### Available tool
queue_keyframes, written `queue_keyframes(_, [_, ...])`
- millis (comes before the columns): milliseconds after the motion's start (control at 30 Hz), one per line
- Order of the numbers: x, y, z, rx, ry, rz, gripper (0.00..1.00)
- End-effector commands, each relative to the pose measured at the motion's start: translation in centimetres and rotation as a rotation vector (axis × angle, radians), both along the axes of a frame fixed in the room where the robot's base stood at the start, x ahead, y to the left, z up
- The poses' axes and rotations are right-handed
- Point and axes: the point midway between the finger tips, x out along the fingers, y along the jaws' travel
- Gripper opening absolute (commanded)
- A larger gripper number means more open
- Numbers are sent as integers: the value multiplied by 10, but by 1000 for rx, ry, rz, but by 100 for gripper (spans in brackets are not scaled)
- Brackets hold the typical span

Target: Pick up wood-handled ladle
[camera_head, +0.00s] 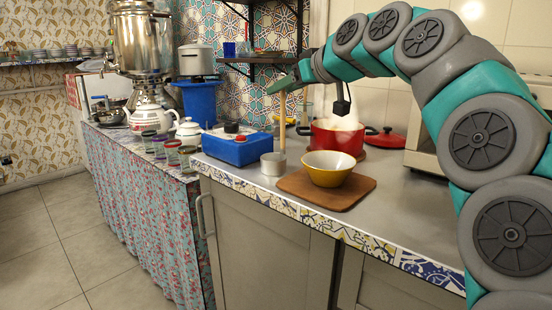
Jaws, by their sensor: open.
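The wood-handled ladle (282,122) stands near the counter's back edge, its light wooden handle upright. A small metal cup (273,164) sits at the handle's lower end; I cannot tell for sure that the two are joined. My gripper (281,86) is open at the top of the handle, reached by my teal and grey arm from the right. The gripper is small in view, and I cannot tell whether its fingers are around the handle or just beside it.
A steaming red pot (338,138) stands right of the ladle. A yellow bowl (329,170) sits on a wooden board (344,196) in front. A blue stove-like box (237,150) is at left. A dark shelf (270,58) hangs behind. The front right counter is bare.

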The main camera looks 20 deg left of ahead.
Motion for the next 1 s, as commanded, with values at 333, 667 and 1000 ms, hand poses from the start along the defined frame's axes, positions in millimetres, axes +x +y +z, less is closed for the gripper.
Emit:
queue_keyframes(333, [26,29,-16,-2,1,1,51])
queue_keyframes(667, [30,33,-19,-2,1,0,46])
queue_keyframes(1000, [30,33,-19,-2,1,0,8])
